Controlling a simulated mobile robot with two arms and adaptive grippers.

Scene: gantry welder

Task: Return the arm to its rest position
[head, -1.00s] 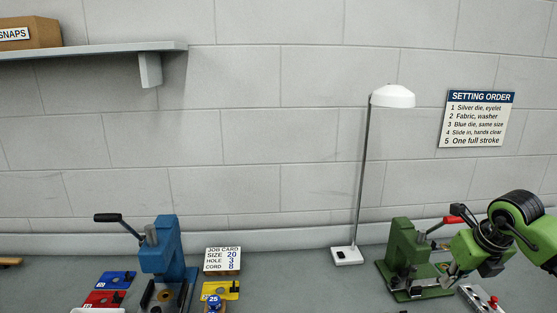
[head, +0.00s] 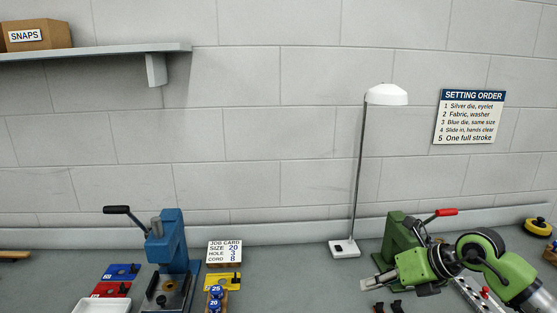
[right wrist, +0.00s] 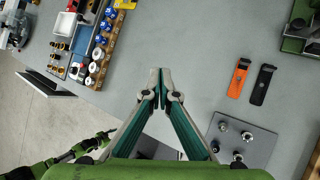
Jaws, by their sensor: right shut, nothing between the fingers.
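My right arm comes in from the right in the head view. Its gripper (head: 368,284) points left, in front of the green press (head: 398,240), and partly hides the press's lower part. In the right wrist view the same gripper (right wrist: 160,75) has its two fingertips together with nothing between them. Bare grey bench top lies beyond the tips. My left gripper does not show in the head view.
A blue press (head: 172,245), a job card (head: 224,252) and a lamp (head: 345,247) stand on the bench. An orange tool (right wrist: 238,78), a black tool (right wrist: 262,84) and a grey plate with knobs (right wrist: 243,145) lie right in the wrist view.

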